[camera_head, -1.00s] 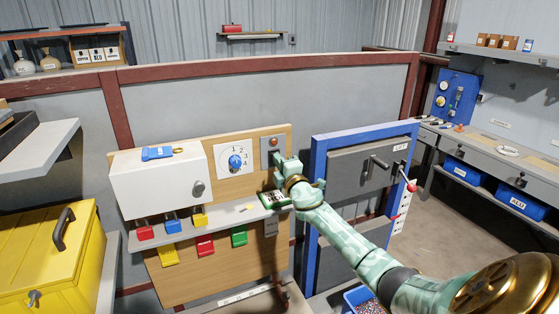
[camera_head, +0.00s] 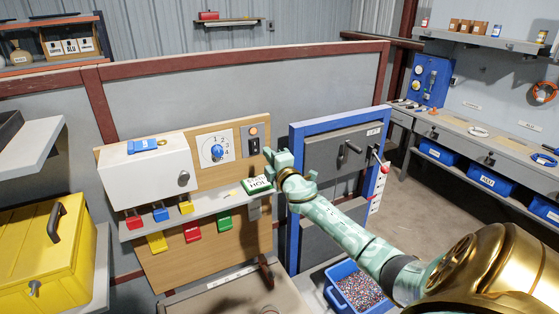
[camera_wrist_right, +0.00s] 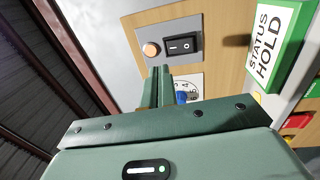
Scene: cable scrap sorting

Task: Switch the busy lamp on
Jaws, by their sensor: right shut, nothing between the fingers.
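The lamp (camera_head: 253,131) is a small round dome on a grey plate at the upper right of the wooden board. It is bright orange and looks lit. It also shows in the right wrist view (camera_wrist_right: 151,49). The black rocker switch (camera_head: 254,147), marked I and O, is below the lamp; in the right wrist view (camera_wrist_right: 183,44) it is beside it. My right gripper (camera_head: 269,155) is shut and empty, in front of the board and just right of the switch plate. Its fingertips (camera_wrist_right: 160,72) appear apart from the switch. My left gripper is out of view.
A green-and-white status HOLD sign (camera_head: 258,185) stands close below my right gripper. A dial (camera_head: 217,150) is left of the switch. A blue-framed grey cabinet (camera_head: 334,155) is to the right. Padlocks and coloured tags hang along the shelf (camera_head: 210,205).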

